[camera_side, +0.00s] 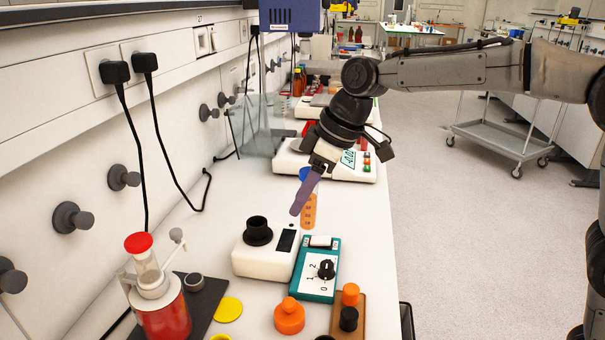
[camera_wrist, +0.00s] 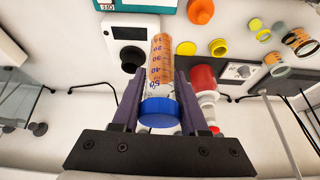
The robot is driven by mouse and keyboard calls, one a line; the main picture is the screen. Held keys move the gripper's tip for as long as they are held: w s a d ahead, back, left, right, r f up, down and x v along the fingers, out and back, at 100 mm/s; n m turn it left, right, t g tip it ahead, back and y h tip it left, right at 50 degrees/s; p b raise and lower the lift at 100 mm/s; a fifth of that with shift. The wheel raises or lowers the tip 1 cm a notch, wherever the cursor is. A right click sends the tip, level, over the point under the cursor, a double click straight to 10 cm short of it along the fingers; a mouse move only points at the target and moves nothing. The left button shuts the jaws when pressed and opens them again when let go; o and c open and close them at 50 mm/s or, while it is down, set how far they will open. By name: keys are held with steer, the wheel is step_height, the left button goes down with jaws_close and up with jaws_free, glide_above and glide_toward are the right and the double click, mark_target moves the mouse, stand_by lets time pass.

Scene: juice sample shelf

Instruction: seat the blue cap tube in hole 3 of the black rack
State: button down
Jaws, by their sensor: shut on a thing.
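The blue cap tube (camera_side: 309,211) is held near upright over the bench in the side view, with orange liquid and a printed scale. Its blue cap (camera_wrist: 160,113) is close to the camera in the wrist view, and the tube body (camera_wrist: 161,58) points away from it. My gripper (camera_side: 299,206) has purple fingers, shut on the tube from both sides; in the wrist view the fingers (camera_wrist: 160,88) flank the tube just below the cap. One finger partly hides the tube in the side view. I cannot make out the black rack or its holes in either view.
A white device with a black round top (camera_side: 258,232) and a teal meter (camera_side: 317,268) stand just in front of the tube. A red-capped dispenser (camera_side: 165,310) stands front left. Orange caps (camera_side: 289,316) lie in front. A balance (camera_side: 349,164) stands behind.

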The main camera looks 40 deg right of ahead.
steer(key=s+a+f+n, duration=0.1)
steer(key=s+a+f, duration=0.4)
steer(key=s, duration=0.4)
steer(key=s+a+f+n, duration=0.1)
steer(key=s+a+f, duration=0.4)
steer(key=s+f, duration=0.2)
steer(key=shift+s+a+n+g, duration=0.3)
steer(key=shift+s+a+g, duration=0.1)
steer(key=shift+s, duration=0.75)
steer(key=shift+f, duration=2)
steer(key=shift+c, duration=1.8)
jaws_free()
